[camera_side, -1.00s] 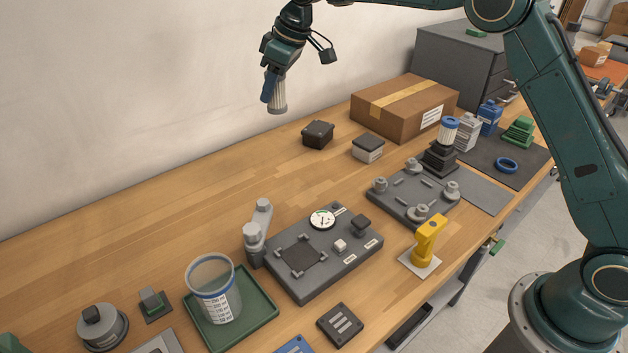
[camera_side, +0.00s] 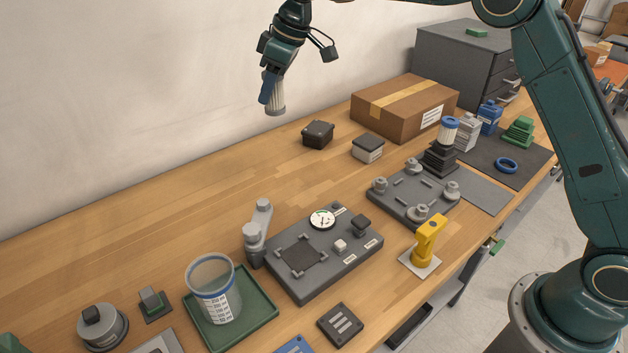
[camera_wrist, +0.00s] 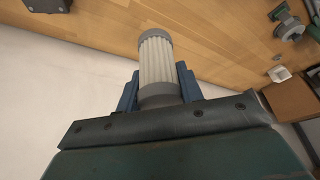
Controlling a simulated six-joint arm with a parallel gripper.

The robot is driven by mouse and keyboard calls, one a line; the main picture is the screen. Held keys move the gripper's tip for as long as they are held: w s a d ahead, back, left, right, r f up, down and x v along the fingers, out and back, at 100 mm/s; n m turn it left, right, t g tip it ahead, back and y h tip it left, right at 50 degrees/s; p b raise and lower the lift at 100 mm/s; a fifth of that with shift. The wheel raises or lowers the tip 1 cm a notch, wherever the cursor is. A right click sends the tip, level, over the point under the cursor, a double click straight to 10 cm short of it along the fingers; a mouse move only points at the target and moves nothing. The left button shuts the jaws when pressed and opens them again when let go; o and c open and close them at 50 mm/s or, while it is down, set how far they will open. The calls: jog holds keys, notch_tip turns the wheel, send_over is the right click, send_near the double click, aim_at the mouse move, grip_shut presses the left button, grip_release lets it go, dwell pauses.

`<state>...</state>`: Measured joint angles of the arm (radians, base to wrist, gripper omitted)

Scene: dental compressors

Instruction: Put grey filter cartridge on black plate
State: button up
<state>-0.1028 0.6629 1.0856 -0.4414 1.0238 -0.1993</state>
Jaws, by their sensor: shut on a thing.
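My gripper (camera_side: 268,92) is shut on the grey filter cartridge (camera_side: 277,103), high above the back of the bench near the wall. The cartridge is pale and pleated with grey end caps; it hangs slightly tilted, its free end down. In the wrist view the cartridge (camera_wrist: 156,62) sits between the blue fingers of my gripper (camera_wrist: 158,90). A small black plate with pale bars (camera_side: 340,325) lies at the front edge of the bench, far below and right of the gripper. A larger dark mat (camera_side: 530,165) lies at the right end; which one is the task's plate I cannot tell.
A cardboard box (camera_side: 405,105), a grey fixture with a gauge (camera_side: 318,270), a yellow tool (camera_side: 428,240) and a cup on a green tray (camera_side: 262,315) crowd the bench. The back left wood is clear.

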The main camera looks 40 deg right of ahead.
jog(key=s+a+n+g+y, duration=0.1)
jog(key=s+a+n+g, duration=0.1)
jog(key=s+a+n, duration=0.5)
jog(key=r+n+g, duration=0.2)
jog(key=n+g, duration=0.3)
jog(key=n, duration=0.7)
send_over(340, 326)
jog(key=shift+h, duration=0.4)
jog(key=shift+f, duration=10.15)
jog(key=shift+f, duration=0.15)
jog(key=o, duration=1)
jog(key=shift+o, duration=0.2)
jog(key=v, duration=1.2)
jog(key=shift+s+r, duration=0.2)
jog(key=shift+s, duration=0.05)
